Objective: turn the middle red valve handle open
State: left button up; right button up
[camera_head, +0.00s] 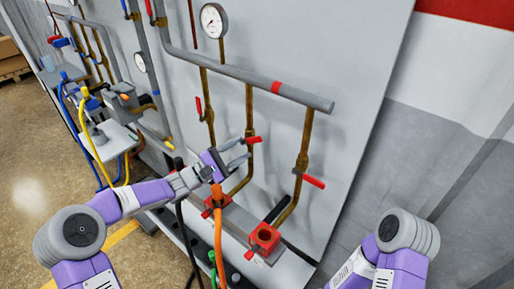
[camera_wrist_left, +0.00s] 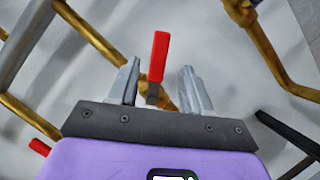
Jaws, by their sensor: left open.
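The middle red valve handle (camera_head: 254,139) is on the middle brass pipe in the head view and points to the right. My left gripper (camera_head: 240,151) is open beside that pipe, its fingertips close to the handle. In the left wrist view, a red handle (camera_wrist_left: 158,57) shows between the two spread fingers of my left gripper (camera_wrist_left: 158,80). I cannot tell whether either finger touches it. Of my right arm only part shows at the lower right of the head view; its gripper is out of view.
A left red handle (camera_head: 199,107) hangs down, and a right red handle (camera_head: 314,181) points right. A grey pipe (camera_head: 240,74) runs above. Below are red blocks (camera_head: 264,237) and an orange hose plug (camera_head: 217,196). A pressure gauge (camera_head: 213,20) is above.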

aim_at(253, 141)
pick_arm(q)
jog(key=x, duration=0.7)
jog(key=shift+w+d+r, duration=0.15)
jog(key=shift+d+r, duration=0.05)
jog(key=shift+c, duration=0.2)
grip_shut()
